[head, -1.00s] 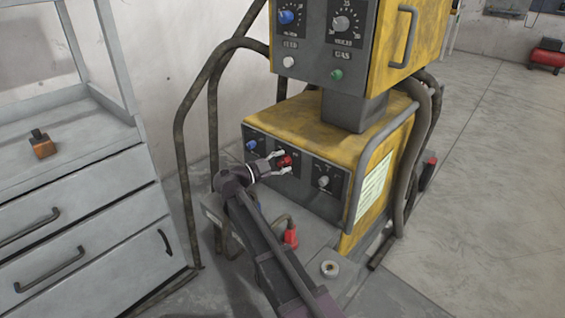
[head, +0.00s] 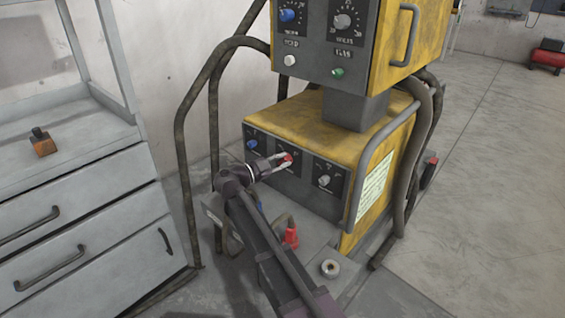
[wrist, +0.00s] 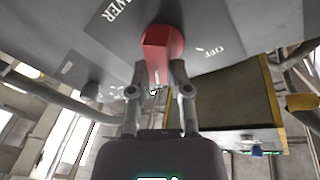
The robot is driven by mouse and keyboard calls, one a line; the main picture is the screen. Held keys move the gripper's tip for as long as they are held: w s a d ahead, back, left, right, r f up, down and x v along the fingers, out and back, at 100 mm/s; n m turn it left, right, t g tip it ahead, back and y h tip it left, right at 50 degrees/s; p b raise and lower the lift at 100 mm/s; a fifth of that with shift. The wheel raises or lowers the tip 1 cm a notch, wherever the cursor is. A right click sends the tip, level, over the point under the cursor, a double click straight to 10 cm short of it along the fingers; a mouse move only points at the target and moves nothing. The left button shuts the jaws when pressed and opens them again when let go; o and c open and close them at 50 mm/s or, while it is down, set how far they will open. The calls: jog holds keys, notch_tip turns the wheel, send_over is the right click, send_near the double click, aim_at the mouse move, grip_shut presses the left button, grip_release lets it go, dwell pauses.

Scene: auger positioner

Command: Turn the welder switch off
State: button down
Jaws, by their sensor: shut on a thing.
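The red welder switch (head: 287,157) sits in the middle of the dark front panel of the lower yellow welder unit (head: 305,118). In the wrist view the red switch (wrist: 158,52) is a knob with a raised bar, with POWER lettering on its left and an OFF mark (wrist: 210,50) on its right. The bar points down in that picture, not at the OFF mark. My gripper (head: 283,161) is at the panel with its fingers shut on the switch. In the wrist view the fingertips of my gripper (wrist: 160,80) lie on both sides of the bar.
A blue knob (head: 251,144) and a grey knob (head: 324,180) flank the switch on the panel. The upper yellow unit (head: 400,50) overhangs it. A curved grey rail (head: 370,165) and thick hoses stand at the right. A grey drawer cabinet (head: 85,200) is at the left.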

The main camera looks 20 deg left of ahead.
jog(key=n+b, duration=0.1)
jog(key=n, duration=0.1)
jog(key=n+t, duration=0.1)
jog(key=n, duration=0.1)
jog(key=n+t+b, duration=0.1)
jog(key=n, duration=0.2)
jog(key=shift+w+a+b, duration=0.15)
jog(key=shift+a+b, duration=0.1)
jog(key=shift+b, duration=0.05)
jog(key=n, duration=0.2)
jog(key=n+t+b, duration=0.1)
jog(key=n, duration=0.1)
jog(key=n+t+y, duration=0.1)
jog(key=n, duration=0.2)
jog(key=shift+w+a, duration=0.15)
jog(key=shift+a, duration=0.15)
jog(key=shift+y, duration=0.3)
jog(key=c, duration=0.6)
grip_release()
jog(key=shift+m, duration=0.3)
